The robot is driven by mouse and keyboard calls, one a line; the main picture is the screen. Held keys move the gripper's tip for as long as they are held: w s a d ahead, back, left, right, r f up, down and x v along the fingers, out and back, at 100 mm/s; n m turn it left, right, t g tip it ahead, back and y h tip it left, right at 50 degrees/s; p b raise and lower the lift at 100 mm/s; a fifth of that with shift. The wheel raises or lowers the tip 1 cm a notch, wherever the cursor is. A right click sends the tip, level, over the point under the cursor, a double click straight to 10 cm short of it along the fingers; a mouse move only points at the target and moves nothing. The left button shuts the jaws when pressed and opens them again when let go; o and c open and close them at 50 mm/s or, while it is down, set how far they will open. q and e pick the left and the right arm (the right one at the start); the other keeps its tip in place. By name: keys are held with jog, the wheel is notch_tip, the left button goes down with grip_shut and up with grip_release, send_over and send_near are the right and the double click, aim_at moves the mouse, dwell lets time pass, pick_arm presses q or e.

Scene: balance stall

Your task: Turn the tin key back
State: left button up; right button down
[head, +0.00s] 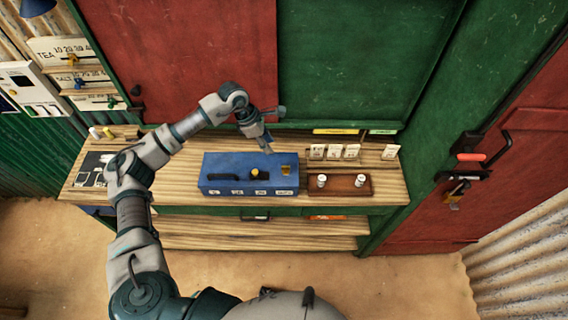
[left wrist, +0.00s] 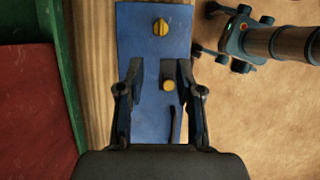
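A blue tin (head: 238,160) lies along the counter; it also fills the middle of the left wrist view (left wrist: 138,45). A brass-yellow key (head: 286,170) is on its right end; in the left wrist view the key (left wrist: 160,27) is beyond my fingertips, with its ridge seemingly along the tin's length. A yellow round knob (head: 255,171) and a black handle (head: 223,178) are also on the tin. My left gripper (head: 267,147) is open and empty above the tin, apart from the key.
A brown tray (head: 345,184) with two white-topped pieces stands right of the tin. Several white cards (head: 334,151) stand behind it. Black and white items (head: 92,170) lie at the counter's left end. A red door (head: 480,180) with a latch is on the right.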

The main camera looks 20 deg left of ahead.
aim_at(286, 168)
pick_arm(q)
jog(key=p+x, duration=0.2)
jog(key=x, duration=1.1)
jog(key=shift+w+d+f, duration=0.1)
jog(key=shift+d+f, duration=0.15)
jog(key=shift+f, duration=0.05)
grip_shut()
